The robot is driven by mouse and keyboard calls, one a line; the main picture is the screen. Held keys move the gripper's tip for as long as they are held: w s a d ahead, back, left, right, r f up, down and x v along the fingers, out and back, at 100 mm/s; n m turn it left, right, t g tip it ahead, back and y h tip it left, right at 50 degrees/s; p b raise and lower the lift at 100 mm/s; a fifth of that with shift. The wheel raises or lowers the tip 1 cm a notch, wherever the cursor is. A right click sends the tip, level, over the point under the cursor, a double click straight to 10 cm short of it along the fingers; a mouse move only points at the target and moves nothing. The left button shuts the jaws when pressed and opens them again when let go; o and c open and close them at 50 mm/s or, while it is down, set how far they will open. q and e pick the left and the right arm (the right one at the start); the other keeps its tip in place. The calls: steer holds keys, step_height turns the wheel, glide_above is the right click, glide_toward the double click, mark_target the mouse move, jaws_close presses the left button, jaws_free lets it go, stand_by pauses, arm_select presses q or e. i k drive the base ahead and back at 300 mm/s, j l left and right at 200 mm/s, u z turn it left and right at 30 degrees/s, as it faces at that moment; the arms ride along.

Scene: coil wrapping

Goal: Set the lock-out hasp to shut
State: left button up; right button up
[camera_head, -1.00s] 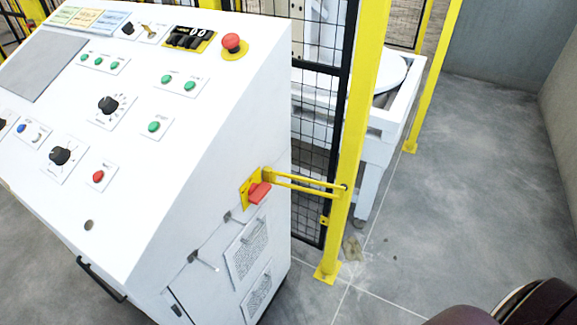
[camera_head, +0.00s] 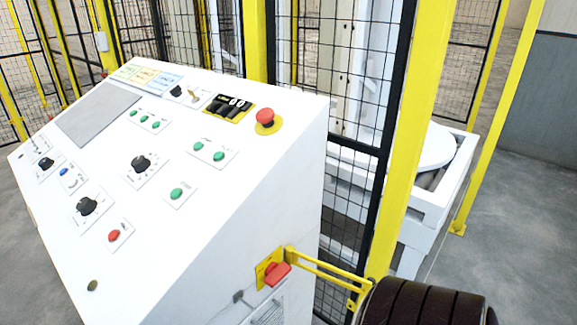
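A red switch handle (camera_head: 277,273) sits on a yellow plate (camera_head: 263,267) on the right side of the white control cabinet. A yellow double-bar piece (camera_head: 330,268), which looks like the lock-out hasp, runs from beside this plate rightward to the yellow fence post (camera_head: 412,130). Its far end is close to the post and partly behind my dark, rounded arm part (camera_head: 425,303). I cannot tell from this view whether the hasp is shut. Neither of my grippers is in view.
The white control cabinet (camera_head: 225,215) fills the left and middle, with a sloped panel of buttons and knobs. A red emergency button (camera_head: 265,117) is near its top right. Black mesh fencing (camera_head: 350,195) stands behind it. Free grey floor shows at right (camera_head: 520,230).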

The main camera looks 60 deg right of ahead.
mark_target(370, 280)
steer(key=k+l+u, duration=0.15)
steer(key=l, duration=0.25)
steer(key=l+u, duration=0.1)
steer(key=l, duration=0.3)
steer(key=k+l+u, duration=0.15)
steer(key=l, duration=0.2)
steer(key=k+l+u, duration=0.15)
steer(key=l, duration=0.25)
steer(key=k+l+u, duration=0.1)
steer(key=l, duration=0.25)
steer(key=k+l+u, duration=0.15)
steer(key=k+l, duration=0.1)
steer(key=l, duration=0.25)
steer(key=k+l, duration=0.1)
steer(key=l, duration=0.25)
steer(key=k+l, duration=0.1)
steer(key=l, duration=0.25)
